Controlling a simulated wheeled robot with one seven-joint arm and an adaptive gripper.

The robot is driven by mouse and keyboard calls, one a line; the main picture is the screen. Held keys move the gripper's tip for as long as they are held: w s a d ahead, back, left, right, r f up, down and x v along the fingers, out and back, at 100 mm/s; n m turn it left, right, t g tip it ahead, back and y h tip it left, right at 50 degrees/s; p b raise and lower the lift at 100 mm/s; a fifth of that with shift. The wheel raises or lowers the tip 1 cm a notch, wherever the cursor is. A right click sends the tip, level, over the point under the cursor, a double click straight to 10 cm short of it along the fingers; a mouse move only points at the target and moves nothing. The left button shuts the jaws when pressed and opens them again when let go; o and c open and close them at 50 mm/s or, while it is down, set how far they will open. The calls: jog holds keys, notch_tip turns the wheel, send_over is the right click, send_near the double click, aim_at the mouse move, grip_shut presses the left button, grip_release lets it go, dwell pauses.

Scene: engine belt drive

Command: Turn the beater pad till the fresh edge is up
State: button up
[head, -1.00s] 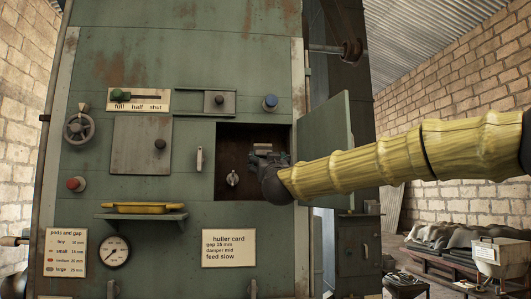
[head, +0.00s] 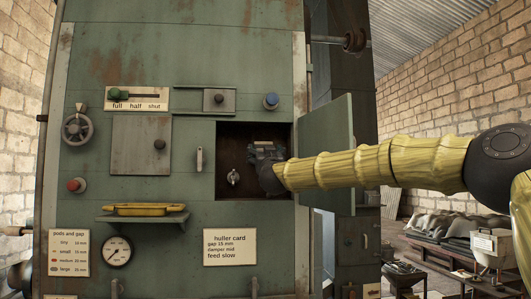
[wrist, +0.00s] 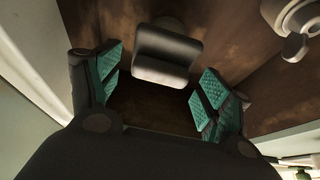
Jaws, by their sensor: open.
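The beater pad appears to be the grey block with rounded edges (wrist: 167,55) in the wrist view, inside a dark brown recess. My gripper (wrist: 164,88) is open, with teal ribbed finger pads on either side of and nearer than the block. Clear gaps show between pads and block. In the head view my gripper (head: 263,152) reaches into the square opening (head: 228,138) of the green machine, and it hides the pad there. I cannot tell which edge of the pad is fresh.
A winged metal knob (head: 233,177) sits in the recess left of my gripper; it also shows in the wrist view (wrist: 293,20). The open green door (head: 328,142) stands right of the opening, close to my arm. A shelf with a yellow tool (head: 145,209) is lower left.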

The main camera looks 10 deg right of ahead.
jog(key=c, duration=1)
jog(key=shift+f+m+b, duration=0.1)
jog(key=shift+m+b, duration=0.2)
jog(key=shift+m, duration=0.2)
jog(key=m+g+h, duration=0.2)
jog(key=m, duration=0.5)
jog(key=m+g+h, duration=0.2)
jog(key=m, duration=0.5)
jog(key=m+g+h, duration=0.2)
jog(key=m+h, duration=0.1)
jog(key=m, duration=0.4)
jog(key=shift+a+r+b, duration=0.3)
jog(key=shift+r, duration=0.05)
jog(key=shift+m, duration=0.4)
